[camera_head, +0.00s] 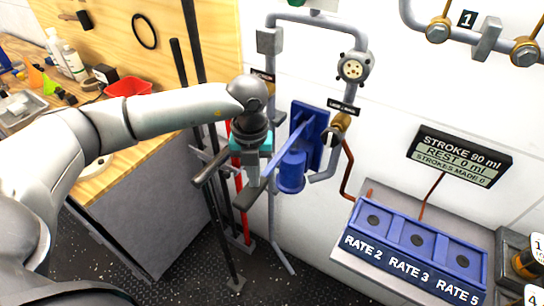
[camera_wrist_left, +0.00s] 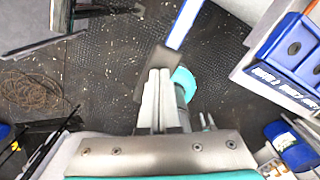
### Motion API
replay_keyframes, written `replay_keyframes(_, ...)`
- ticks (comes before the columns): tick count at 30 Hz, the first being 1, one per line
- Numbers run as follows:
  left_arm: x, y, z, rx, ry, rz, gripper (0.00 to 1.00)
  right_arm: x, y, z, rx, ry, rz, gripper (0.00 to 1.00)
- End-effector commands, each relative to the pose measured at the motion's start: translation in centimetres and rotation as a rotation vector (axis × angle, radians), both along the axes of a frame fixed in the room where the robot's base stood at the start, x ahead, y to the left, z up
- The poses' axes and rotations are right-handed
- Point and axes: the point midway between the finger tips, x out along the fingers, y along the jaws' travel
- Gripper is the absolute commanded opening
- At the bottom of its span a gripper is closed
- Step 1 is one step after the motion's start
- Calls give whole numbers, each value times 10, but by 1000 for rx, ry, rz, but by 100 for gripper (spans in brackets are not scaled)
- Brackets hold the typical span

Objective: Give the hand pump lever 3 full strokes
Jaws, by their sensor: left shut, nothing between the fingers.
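The blue hand pump (camera_head: 291,172) is mounted on the wall pipework. Its blue lever (camera_head: 288,147) slopes down and left to a dark flat grip (camera_head: 247,199). In the left wrist view the lever (camera_wrist_left: 184,22) and its dark grip (camera_wrist_left: 149,66) show just beyond the fingertips. My left gripper (camera_head: 253,180) is shut and empty, pointing down beside the grip; I cannot tell whether they touch. My right gripper is out of view.
A blue block of rate buttons (camera_head: 416,243) sits on a shelf at the right. Pipes and valves surround the pump. A wooden workbench (camera_head: 122,164) with a red bin (camera_head: 128,87) stands at the left. Dark upright bars stand behind my arm. The deck (camera_head: 185,262) shows below.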

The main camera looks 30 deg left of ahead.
Motion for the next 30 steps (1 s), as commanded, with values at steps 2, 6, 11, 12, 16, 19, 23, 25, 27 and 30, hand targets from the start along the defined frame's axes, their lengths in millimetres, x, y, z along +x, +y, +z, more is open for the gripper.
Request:
replay_keyframes(2,1,1,-11,2,-1,2,0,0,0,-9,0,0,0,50)
replay_keyframes(6,0,1,-24,2,0,2,0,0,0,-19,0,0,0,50)
replay_keyframes(11,0,1,-39,3,1,2,0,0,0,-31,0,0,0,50)
replay_keyframes(12,0,1,-43,2,2,2,0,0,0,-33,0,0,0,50)
replay_keyframes(16,-1,1,-46,3,4,2,0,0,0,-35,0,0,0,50)
replay_keyframes(19,-1,1,-41,3,5,1,0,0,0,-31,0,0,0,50)
replay_keyframes(23,-2,1,-29,3,6,1,0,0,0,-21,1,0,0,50)
replay_keyframes(25,-1,1,-19,2,5,1,0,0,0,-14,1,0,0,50)
replay_keyframes(27,-1,1,-10,2,4,2,0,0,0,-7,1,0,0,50)
replay_keyframes(30,-1,1,2,4,4,2,0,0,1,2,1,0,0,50)
